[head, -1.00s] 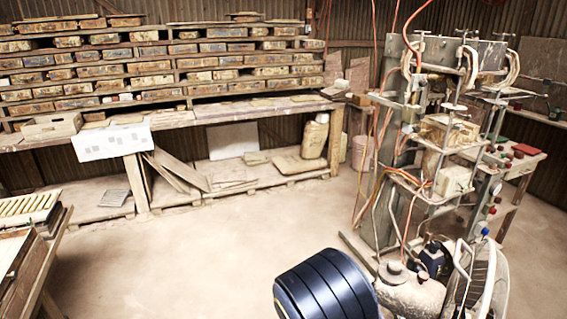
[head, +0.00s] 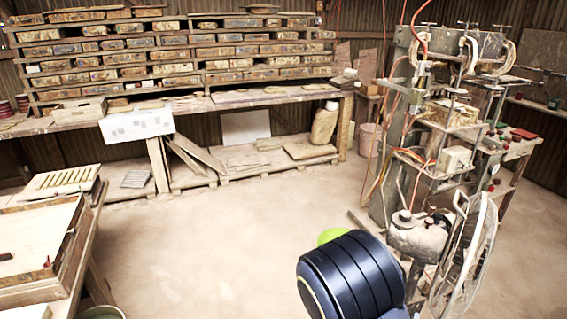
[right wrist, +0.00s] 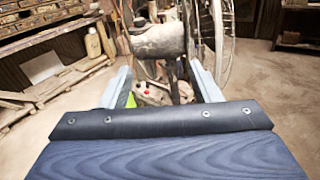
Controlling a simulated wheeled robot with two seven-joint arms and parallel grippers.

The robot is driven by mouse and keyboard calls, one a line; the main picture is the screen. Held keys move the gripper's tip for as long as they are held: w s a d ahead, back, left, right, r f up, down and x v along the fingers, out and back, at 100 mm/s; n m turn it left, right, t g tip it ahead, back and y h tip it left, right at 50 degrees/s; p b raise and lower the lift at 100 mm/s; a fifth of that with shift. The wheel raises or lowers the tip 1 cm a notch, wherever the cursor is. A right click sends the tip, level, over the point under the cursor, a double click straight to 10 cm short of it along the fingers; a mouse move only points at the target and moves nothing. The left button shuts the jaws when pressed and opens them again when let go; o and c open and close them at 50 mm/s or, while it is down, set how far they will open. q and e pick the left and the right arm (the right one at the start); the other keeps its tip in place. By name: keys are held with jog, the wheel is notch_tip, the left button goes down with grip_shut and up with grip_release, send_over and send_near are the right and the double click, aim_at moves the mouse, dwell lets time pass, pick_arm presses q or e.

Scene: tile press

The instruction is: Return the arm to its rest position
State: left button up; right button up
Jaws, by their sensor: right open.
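My right gripper (right wrist: 163,82) shows in the right wrist view, with its two pale blue fingers apart and nothing held between them. Beyond the fingers stand the press machinery and a fan (right wrist: 222,40), apart from the gripper as far as I can see. In the head view my dark blue right arm (head: 352,278) rises at the bottom, right of centre. It hides the right gripper there. My left gripper is in neither view.
The tile press (head: 440,140) stands at right, with the fan (head: 465,255) in front. A bright green thing (head: 330,236) is partly hidden behind my arm. A workbench (head: 190,103) with loaded shelves lines the back wall. A wooden table (head: 35,290) stands at left. The middle floor is clear.

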jog(key=s+d+m+g+h, duration=0.4)
jog(key=s+d+m+g, duration=0.3)
jog(key=d+m+g, duration=0.35)
jog(key=s+f+m+g+y, duration=0.3)
jog(key=s+m+g+y, duration=0.25)
jog(key=s+m, duration=0.35)
jog(key=s+a+r+m+y, duration=0.1)
jog(key=s+a+m+y, duration=0.2)
jog(key=a+m+y, duration=0.4)
jog(key=w+a+r+m+t+y, duration=0.2)
jog(key=a+r+m+t+y, duration=0.2)
jog(key=r, duration=0.5)
jog(key=a+t+y, duration=0.1)
jog(key=a+t, duration=0.1)
jog(key=shift+w+a+t, duration=0.3)
jog(key=shift+w+a, duration=0.05)
jog(key=shift+w, duration=0.05)
